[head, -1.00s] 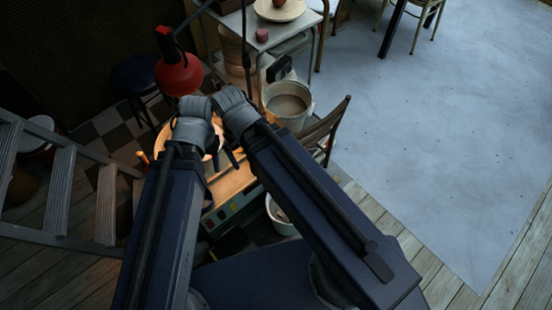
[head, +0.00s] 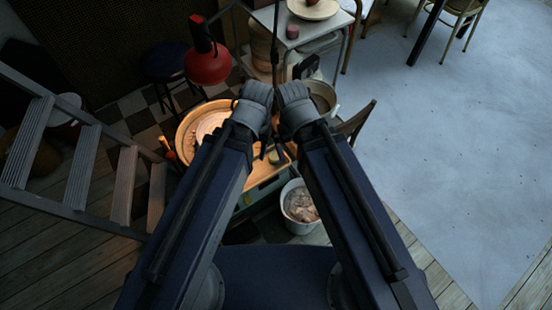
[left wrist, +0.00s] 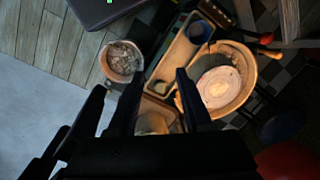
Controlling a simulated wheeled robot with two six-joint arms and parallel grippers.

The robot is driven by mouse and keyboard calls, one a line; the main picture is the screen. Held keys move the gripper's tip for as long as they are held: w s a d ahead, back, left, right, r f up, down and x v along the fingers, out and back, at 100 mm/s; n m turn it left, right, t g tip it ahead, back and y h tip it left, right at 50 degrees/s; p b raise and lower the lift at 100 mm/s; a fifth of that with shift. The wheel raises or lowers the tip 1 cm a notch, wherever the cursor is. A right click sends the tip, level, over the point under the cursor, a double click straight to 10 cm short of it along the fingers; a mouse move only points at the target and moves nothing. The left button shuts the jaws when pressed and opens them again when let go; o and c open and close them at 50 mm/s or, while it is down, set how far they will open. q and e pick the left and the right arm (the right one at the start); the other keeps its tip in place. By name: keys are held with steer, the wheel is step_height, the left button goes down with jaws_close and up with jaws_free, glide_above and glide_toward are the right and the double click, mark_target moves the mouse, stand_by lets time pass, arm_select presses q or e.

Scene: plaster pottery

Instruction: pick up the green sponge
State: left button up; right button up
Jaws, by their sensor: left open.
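I cannot make out the green sponge in either view. My left gripper (head: 264,152) hangs over the pottery wheel bench (head: 262,184) in the head view, its fingers small and dark. In the left wrist view it (left wrist: 158,82) is open, with nothing between its fingers. Below it are the bench's tray and the round wheel basin (left wrist: 247,86) with a pale disc (left wrist: 220,87). My right gripper is beside the left one; its wrist (head: 295,106) shows, but its fingers cannot be told clearly.
A white bucket (head: 300,208) of clay scraps stands on the floor beside the bench. A blue container (left wrist: 199,29) sits on the bench. A red lamp (head: 208,62) hangs near the basin. A stepladder (head: 82,165) stands left, a chair (head: 357,121) right.

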arm_select(q)
steer(key=shift+o, duration=0.2)
steer(key=shift+o, duration=0.8)
steer(key=shift+w+f, duration=0.1)
steer(key=shift+f, duration=0.15)
steer(key=o, duration=0.3)
steer(key=w+f+b, duration=0.1)
steer(key=f+b, duration=0.3)
steer(key=w+f+b, duration=0.1)
steer(key=f+b, duration=0.1)
steer(key=shift+w+d, duration=0.3)
steer(key=shift+d, duration=0.1)
steer(key=shift+o, duration=0.2)
steer(key=n+t+h+b, duration=0.2)
steer(key=t+b, duration=0.3)
steer(key=b, duration=2.6)
glide_toward(275, 157)
steer(key=x, duration=0.2)
steer(key=shift+w+a+f+b, duration=0.1)
steer(key=shift+w+f+b, duration=0.25)
steer(key=shift+w, duration=0.15)
steer(key=b+x, duration=0.3)
steer(key=x, duration=0.1)
steer(key=b+x, duration=0.3)
steer(key=b, duration=0.1)
steer(key=shift+f, duration=0.45)
